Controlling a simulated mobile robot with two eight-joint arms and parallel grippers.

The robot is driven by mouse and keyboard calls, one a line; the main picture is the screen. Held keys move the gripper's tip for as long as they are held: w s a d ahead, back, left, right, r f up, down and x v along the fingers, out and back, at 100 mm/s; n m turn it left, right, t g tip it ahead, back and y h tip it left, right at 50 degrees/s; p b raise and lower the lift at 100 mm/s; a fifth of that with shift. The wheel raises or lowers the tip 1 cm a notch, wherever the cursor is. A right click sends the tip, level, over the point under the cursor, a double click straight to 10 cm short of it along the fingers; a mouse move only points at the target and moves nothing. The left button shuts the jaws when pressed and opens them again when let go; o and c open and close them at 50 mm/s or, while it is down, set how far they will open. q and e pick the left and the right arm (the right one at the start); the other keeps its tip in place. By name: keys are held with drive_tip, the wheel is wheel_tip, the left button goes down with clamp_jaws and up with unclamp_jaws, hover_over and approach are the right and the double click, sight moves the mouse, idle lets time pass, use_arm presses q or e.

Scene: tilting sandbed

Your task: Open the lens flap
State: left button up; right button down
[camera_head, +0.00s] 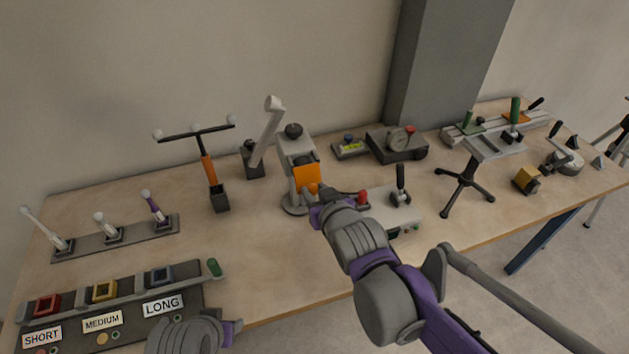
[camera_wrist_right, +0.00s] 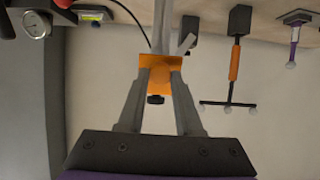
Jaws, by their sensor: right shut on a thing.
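The lens flap (camera_head: 306,178) is an orange plate on the front of a grey head (camera_head: 296,147) on a round-footed stand near the middle of the table. My right gripper (camera_head: 315,189) reaches it from the front right. In the right wrist view the orange flap (camera_wrist_right: 160,72) sits between the two grey fingers of my right gripper (camera_wrist_right: 160,78), which is shut on it. A small dark knob (camera_wrist_right: 155,99) shows just below the flap there. The fingers and wrist hide part of the stand in the head view. Part of my left arm shows at the bottom edge; its fingers do not show.
A white lever (camera_head: 268,130) leans close behind the stand, and an orange-shafted T-handle (camera_head: 208,170) stands to its left. A box with a red knob and black lever (camera_head: 398,205) is close on the right. A gauge box (camera_head: 397,143) stands behind. Bare tabletop (camera_head: 255,235) lies front left.

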sight(313, 187)
use_arm(q)
drive_tip(key=w+r+p, duration=0.4)
drive_tip(key=r+p, duration=0.3)
drive_tip(key=r, duration=0.4)
drive_tip(key=shift+t+p, duration=0.35)
drive_tip(key=shift+t, duration=0.05)
use_arm(e)
drive_tip(key=shift+w+a+r+g+h, duration=0.1)
drive_tip(key=shift+w+r+g+h, duration=0.4)
drive_tip(key=shift+r+g, duration=1.1)
drive_tip(key=shift+w+a+r+g+h, duration=0.1)
drive_tip(key=shift+r+g+h, duration=0.7)
drive_tip(key=shift+g, duration=1.45)
drive_tip(key=shift+w+a+r+g+h, duration=0.1)
drive_tip(key=shift+w+r+g+h, duration=0.35)
drive_tip(key=shift+r+g, duration=1.15)
use_arm(q)
drive_tip(key=shift+r, duration=0.1)
use_arm(e)
drive_tip(key=shift+s+f+g, duration=0.2)
drive_tip(key=shift+f+g, duration=0.2)
drive_tip(key=shift+g, duration=0.05)
drive_tip(key=c, duration=0.6)
unclamp_jaws()
use_arm(q)
drive_tip(key=shift+w, duration=0.1)
use_arm(e)
drive_tip(key=shift+r, duration=0.1)
